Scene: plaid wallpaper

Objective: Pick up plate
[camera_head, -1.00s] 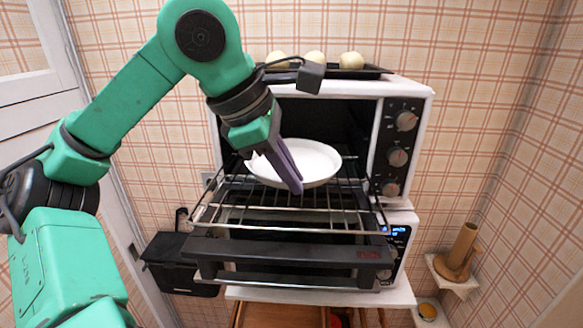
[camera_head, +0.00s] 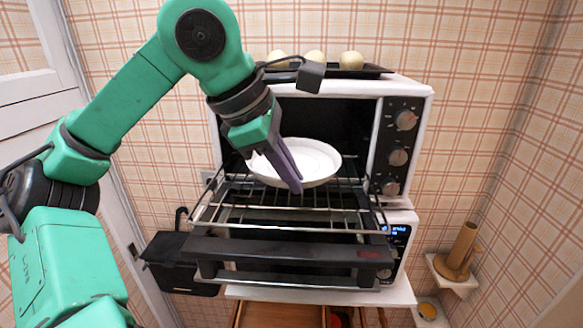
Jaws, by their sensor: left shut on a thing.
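A white round plate (camera_head: 318,160) lies on the wire rack at the mouth of the open oven. My left gripper (camera_head: 284,170) reaches down from the upper left and is shut on the plate's near left rim. Its purple-grey finger covers part of that rim, and the other finger is mostly hidden. My right gripper is not in view.
The white oven (camera_head: 412,100) has its door (camera_head: 290,250) folded down below the wire rack (camera_head: 300,208). A dark tray (camera_head: 335,72) with pale round items sits on top. A black bin (camera_head: 170,262) hangs at left. A wooden holder (camera_head: 458,252) stands on a corner shelf at right.

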